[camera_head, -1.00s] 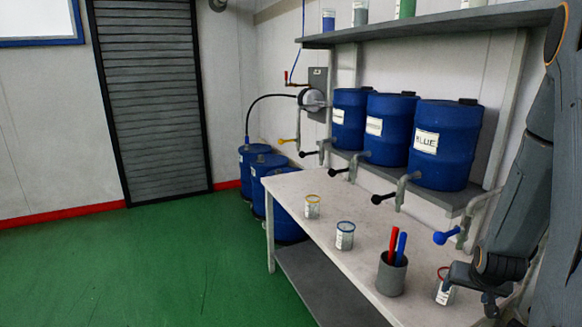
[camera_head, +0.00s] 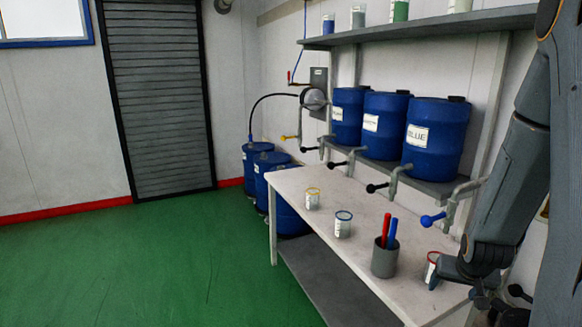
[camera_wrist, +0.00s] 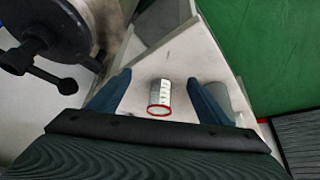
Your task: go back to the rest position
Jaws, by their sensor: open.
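My gripper (camera_wrist: 157,92) is open, its two fingers spread wide in the wrist view. A small pale can with a red rim (camera_wrist: 160,98) shows in the gap between them, with clear space on both sides; it is not held. In the head view my gripper (camera_head: 446,272) is at the right end of the white table, beside the red-rimmed can (camera_head: 431,266), and hides part of it. I cannot tell the exact distance between them.
On the table (camera_head: 320,240) stand a grey cup (camera_head: 384,262) with red and blue sticks, a blue-rimmed can (camera_head: 343,228) and a yellow-rimmed can (camera_head: 312,202). Blue drums with taps (camera_head: 434,138) sit above at the back. Green floor (camera_head: 130,265) at left is clear.

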